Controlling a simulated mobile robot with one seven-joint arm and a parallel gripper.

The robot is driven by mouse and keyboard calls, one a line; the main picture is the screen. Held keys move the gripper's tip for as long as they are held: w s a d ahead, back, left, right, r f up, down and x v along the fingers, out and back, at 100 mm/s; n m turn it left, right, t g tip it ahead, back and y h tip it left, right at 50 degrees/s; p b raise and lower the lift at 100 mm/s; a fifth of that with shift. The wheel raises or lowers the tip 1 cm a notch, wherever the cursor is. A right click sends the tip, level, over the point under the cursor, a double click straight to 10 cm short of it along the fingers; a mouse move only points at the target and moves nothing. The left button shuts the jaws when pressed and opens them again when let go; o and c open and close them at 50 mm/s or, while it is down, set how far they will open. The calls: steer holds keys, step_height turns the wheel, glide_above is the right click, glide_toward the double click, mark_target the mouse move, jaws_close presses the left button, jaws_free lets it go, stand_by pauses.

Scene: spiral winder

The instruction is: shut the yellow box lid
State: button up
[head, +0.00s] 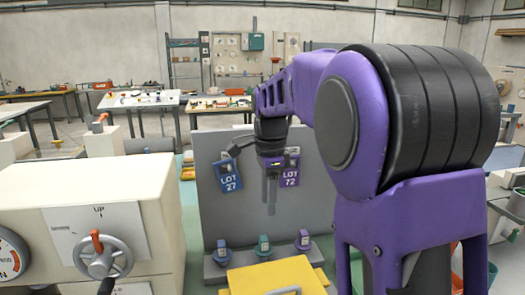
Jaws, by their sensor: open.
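A yellow box lid (272,275) shows at the bottom centre of the head view as a flat panel with a grey handle (284,291) near its lower edge. The bottom of the picture cuts it off, so I cannot tell how far it stands open; the box body is mostly hidden. My gripper (270,208) hangs pointing down in front of the grey upright panel, above and apart from the yellow lid. It is open and empty, seen nearly edge-on.
The grey panel (215,210) carries tags LOT 27 (229,176) and LOT 72 (290,172). Several small coloured devices stand on a ledge (262,257) below. At left is a cream machine (80,185) with a crank (101,257). Worktables fill the back.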

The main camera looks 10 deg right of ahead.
steer(key=w+r, duration=0.5)
steer(key=r, duration=0.4)
steer(key=shift+w+a+r, duration=0.15)
steer(key=shift+r, duration=0.25)
stand_by(0.4)
stand_by(0.5)
step_height(320, 180, up, 8)
steer(key=shift+s+f, duration=0.25)
stand_by(0.4)
